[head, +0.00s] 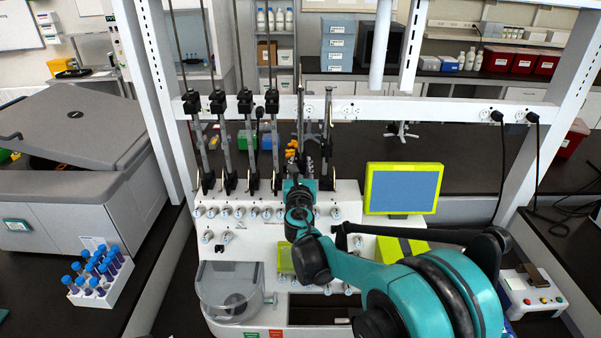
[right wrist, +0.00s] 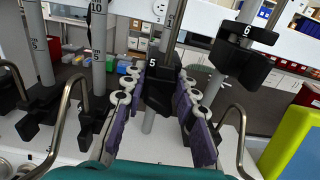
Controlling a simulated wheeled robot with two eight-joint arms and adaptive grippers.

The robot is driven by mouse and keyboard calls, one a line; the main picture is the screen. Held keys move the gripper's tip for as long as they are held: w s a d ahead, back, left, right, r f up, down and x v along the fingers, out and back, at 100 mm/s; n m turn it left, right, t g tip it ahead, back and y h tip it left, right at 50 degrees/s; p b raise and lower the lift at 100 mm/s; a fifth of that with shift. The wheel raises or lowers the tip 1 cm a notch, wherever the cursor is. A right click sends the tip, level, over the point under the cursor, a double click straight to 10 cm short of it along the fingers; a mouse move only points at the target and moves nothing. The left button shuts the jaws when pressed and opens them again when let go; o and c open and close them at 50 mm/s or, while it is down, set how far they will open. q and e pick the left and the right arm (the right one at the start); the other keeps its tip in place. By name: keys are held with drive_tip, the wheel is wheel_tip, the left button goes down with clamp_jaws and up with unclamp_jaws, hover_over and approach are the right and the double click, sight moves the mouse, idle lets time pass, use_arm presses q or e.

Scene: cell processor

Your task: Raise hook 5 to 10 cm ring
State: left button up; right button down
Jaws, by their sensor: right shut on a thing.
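Hook 5 (right wrist: 153,92), a black block with a white 5, sits on a grey upright pole (right wrist: 173,35) in the right wrist view. My right gripper (right wrist: 162,78) has its purple-padded fingers on both sides of the block and is shut on it. In the head view my right gripper (head: 300,187) is in front of the white cell processor (head: 345,205) and hides hook 5. My left gripper is not in view.
Hook 6 (right wrist: 240,62) sits higher on the pole to the right. Another black hook (right wrist: 88,122) is low on the pole to the left, which shows a 10 mark. A yellow-green framed screen (head: 402,190) stands right of the poles. A tube rack (head: 103,283) is at left.

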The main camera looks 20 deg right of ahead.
wheel_tip(320, 180, up, 3)
drive_tip(key=shift+f+p, duration=0.15)
drive_tip(key=shift+p, duration=0.2)
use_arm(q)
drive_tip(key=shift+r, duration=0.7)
use_arm(e)
drive_tip(key=c, duration=1.2)
unclamp_jaws()
drive_tip(key=shift+f, duration=0.1)
drive_tip(key=shift+o, duration=0.2)
drive_tip(key=shift+s, duration=0.1)
drive_tip(key=v, duration=1.2)
